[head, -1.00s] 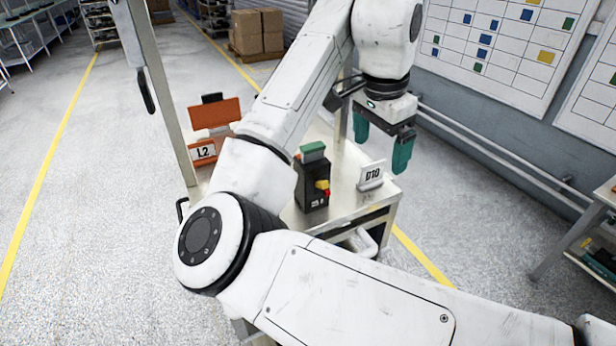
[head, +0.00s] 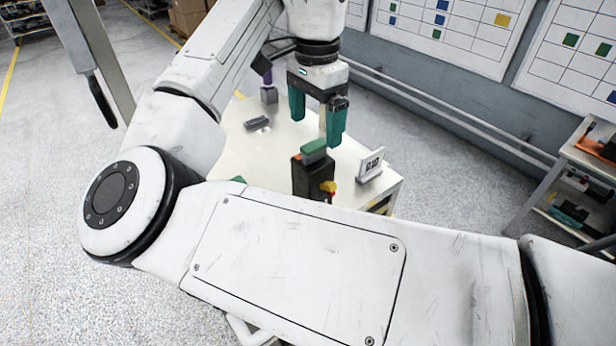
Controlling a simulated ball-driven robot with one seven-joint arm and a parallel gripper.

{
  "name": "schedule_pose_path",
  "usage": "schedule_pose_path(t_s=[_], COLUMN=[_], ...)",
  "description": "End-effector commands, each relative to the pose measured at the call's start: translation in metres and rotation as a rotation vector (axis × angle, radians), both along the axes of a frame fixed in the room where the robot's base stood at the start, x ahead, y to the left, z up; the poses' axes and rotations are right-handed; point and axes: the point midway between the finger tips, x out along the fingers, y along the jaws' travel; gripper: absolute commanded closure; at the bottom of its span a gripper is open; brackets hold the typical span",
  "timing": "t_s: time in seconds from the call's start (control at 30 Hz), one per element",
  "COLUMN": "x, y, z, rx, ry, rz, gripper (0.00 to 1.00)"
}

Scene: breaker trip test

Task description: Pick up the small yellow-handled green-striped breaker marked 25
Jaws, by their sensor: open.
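A black breaker (head: 305,178) with a green top and a yellow handle (head: 328,187) stands upright on the pale cart top. My gripper (head: 316,128) has green fingers pointing down, open and empty. In the head view the fingers are just above and behind the breaker's green top; I cannot tell the exact gap.
A dark grey piece (head: 257,122) and a small grey block (head: 269,95) lie farther back. A second bench (head: 590,160) stands at the right.

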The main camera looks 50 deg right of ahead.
Motion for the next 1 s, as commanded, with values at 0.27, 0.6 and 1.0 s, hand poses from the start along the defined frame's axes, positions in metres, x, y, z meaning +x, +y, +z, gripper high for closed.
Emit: schedule_pose_path(t_s=[0.27, 0.6, 1.0], x=[0.000, 0.001, 0.002], y=[0.000, 0.003, 0.002], z=[-0.025, -0.067, -0.077], rx=[-0.001, -0.001, -0.001], ry=[0.000, 0.001, -0.001], rz=[0.002, 0.003, 0.002], gripper=[0.04, 0.04, 0.09])
